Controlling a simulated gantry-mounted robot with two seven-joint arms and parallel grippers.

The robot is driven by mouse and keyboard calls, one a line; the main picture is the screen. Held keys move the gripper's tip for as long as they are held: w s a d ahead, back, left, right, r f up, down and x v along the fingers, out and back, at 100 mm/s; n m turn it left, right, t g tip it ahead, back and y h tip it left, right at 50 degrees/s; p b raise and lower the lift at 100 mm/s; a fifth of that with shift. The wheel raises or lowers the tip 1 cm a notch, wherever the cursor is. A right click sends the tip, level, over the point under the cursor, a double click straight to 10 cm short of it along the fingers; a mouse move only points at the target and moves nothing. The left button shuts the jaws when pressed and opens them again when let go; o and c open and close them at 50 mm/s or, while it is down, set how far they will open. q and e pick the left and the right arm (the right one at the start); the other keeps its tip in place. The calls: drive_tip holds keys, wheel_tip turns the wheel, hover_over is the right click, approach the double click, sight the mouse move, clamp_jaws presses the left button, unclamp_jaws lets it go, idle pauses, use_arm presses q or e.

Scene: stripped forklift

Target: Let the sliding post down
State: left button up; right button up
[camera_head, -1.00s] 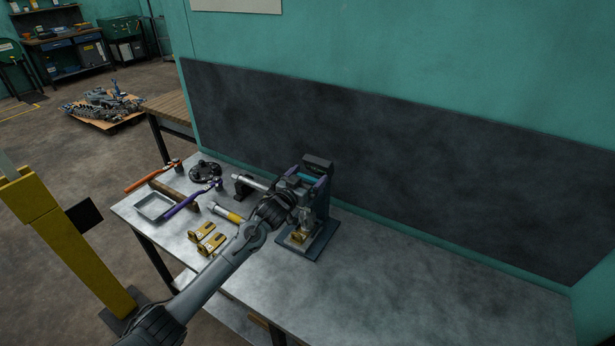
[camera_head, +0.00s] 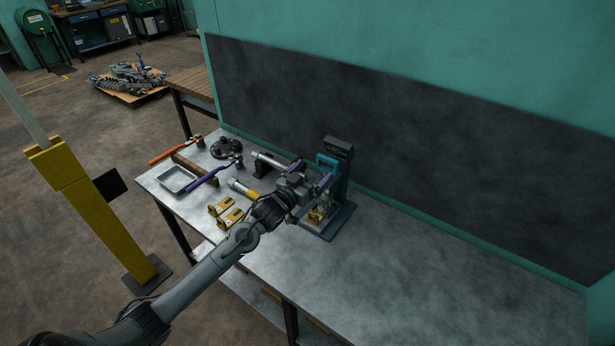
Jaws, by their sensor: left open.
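A dark upright stand (camera_head: 338,150) with a teal bracket (camera_head: 325,160) rises from a flat dark base plate (camera_head: 341,219) on the metal workbench. I take the sliding post to be part of this stand, but my gripper hides much of its front and I cannot tell the post's height. A small brass-coloured piece (camera_head: 315,216) sits low on the base. My left gripper (camera_head: 322,192) is open at the front left of the stand, its fingers toward the upright. I cannot tell whether they touch it. My right gripper is not in view.
Left of the stand lie yellow brackets (camera_head: 220,206), a yellow-banded cylinder (camera_head: 243,188), purple-handled (camera_head: 206,179) and orange-handled (camera_head: 170,153) tools, a metal tray (camera_head: 178,181) and a dark round part (camera_head: 226,148). A wall stands behind. The bench's right side (camera_head: 440,270) is clear.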

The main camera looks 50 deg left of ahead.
use_arm(q)
drive_tip(key=shift+s+d, duration=0.2)
drive_tip(key=shift+s, duration=0.75)
